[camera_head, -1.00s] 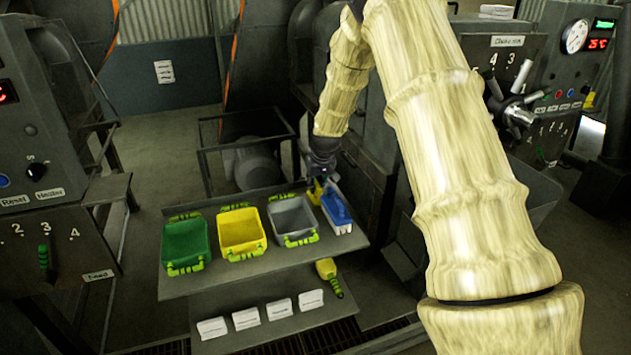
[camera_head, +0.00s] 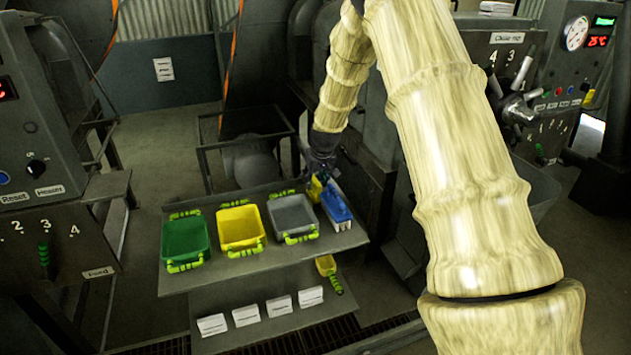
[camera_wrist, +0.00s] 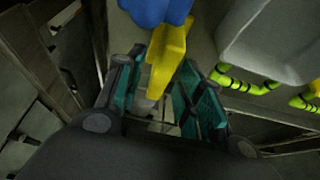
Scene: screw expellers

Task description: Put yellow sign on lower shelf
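The yellow sign (camera_head: 315,188) stands at the right end of the upper shelf, between the grey bin and a blue object. In the wrist view the yellow sign (camera_wrist: 167,58) shows edge-on, its near end between the teal finger pads. My gripper (camera_wrist: 160,98) looks open, with a gap around the sign; contact is not clear. In the head view my gripper (camera_head: 322,170) is small and dark above the sign, hiding part of it. The lower shelf (camera_head: 290,328) is below, with several white cards on it.
The upper shelf (camera_head: 235,272) holds a green bin (camera_head: 185,240), a yellow bin (camera_head: 240,228), a grey bin (camera_head: 292,217) and the blue object (camera_head: 336,207). A yellow scoop-like tool (camera_head: 327,265) with a green handle is at the shelf's right. The lower shelf's front is clear.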

